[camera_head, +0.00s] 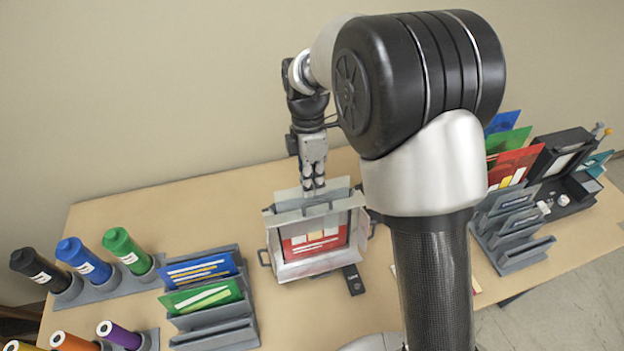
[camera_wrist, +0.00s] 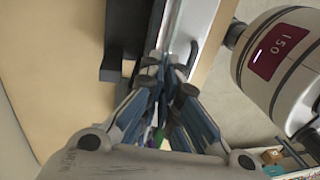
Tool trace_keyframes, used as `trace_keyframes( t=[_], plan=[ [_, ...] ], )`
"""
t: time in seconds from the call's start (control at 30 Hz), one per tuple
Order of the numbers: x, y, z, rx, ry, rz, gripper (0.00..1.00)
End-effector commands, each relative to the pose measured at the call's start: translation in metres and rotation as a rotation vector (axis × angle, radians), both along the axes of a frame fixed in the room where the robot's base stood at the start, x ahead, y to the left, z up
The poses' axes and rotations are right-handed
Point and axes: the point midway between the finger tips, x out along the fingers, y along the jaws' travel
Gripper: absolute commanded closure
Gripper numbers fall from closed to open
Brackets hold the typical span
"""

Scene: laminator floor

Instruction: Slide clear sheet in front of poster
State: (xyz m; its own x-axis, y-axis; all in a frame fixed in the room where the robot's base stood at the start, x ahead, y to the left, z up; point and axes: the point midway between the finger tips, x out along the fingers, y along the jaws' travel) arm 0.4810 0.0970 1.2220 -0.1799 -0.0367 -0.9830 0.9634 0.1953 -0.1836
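A red poster (camera_head: 313,244) with white and yellow blocks stands in a silver frame (camera_head: 268,222) with dark side handles, in the middle of the table. The clear sheet (camera_head: 338,186) shows as a pale grey-blue panel rising above the frame's top edge, upright. Its lower part is hard to make out, so I cannot tell how deep it sits. My gripper (camera_head: 313,190) is at the sheet's upper edge, above the frame, pointing down. In the wrist view my gripper (camera_wrist: 165,88) has its fingers close together on the sheet, whose thin pale edge (camera_wrist: 181,40) runs between them.
A grey rack (camera_head: 235,335) with blue and green posters stands left of the frame, beside coloured tubes (camera_head: 122,248). A small black device (camera_head: 353,280) lies before the frame. Another rack (camera_head: 520,255) and a dark machine (camera_head: 560,160) stand on the right. Table behind the frame is clear.

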Motion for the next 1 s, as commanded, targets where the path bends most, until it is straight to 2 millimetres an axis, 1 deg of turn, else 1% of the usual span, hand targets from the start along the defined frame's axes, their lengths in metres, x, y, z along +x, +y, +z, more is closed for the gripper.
trace_keyframes(
  t=[0.03, 0.13, 0.43, 0.5, 0.83, 1.0],
  plan=[
    [-0.0006, -0.0001, -0.0048, 0.0, 0.0, 0.0, 1.0],
    [-0.0011, -0.0002, -0.0081, 0.0, -0.001, 0.0, 1.0],
    [-0.0012, -0.0003, -0.0084, 0.0, -0.001, 0.0, 1.0],
    [-0.0012, -0.0003, -0.0084, 0.0, -0.001, 0.0, 0.94],
    [-0.0012, -0.0003, -0.0084, 0.0, -0.001, 0.0, 0.72],
    [-0.0014, -0.0003, -0.0085, 0.0, -0.001, 0.0, 0.72]
  ],
)
